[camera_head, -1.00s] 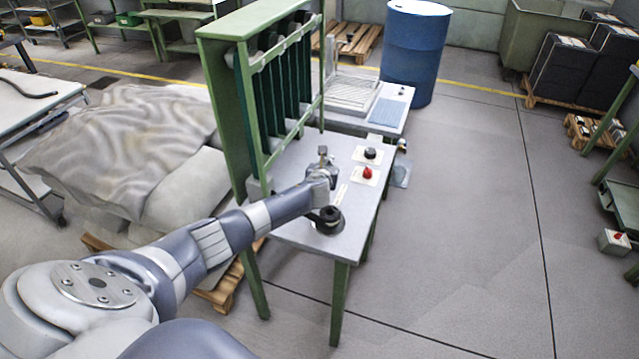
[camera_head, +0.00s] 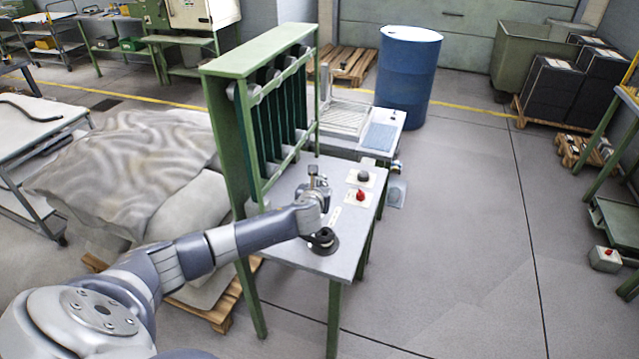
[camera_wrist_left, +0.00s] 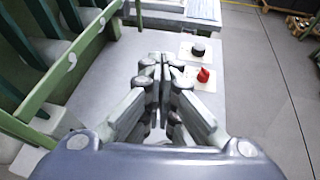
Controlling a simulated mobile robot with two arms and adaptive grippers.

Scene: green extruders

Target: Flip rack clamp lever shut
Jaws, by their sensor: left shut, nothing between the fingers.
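The green rack (camera_head: 262,110) stands on the left side of the grey table (camera_head: 345,245), with dark green panels hanging in a row. My left gripper (camera_head: 314,172) is over the tabletop, just right of the rack. In the left wrist view its fingers (camera_wrist_left: 160,62) are together with nothing between them. The rack's lower green rail (camera_wrist_left: 62,85) runs to the left of the fingers, apart from them. I cannot make out a clamp lever on the rack for certain. My right gripper is not in view.
A red knob (camera_head: 360,195) and a black knob (camera_head: 364,176) sit on white plates to the right of my gripper. A black round fixture (camera_head: 321,240) is near the table's front. A blue barrel (camera_head: 408,78) stands behind.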

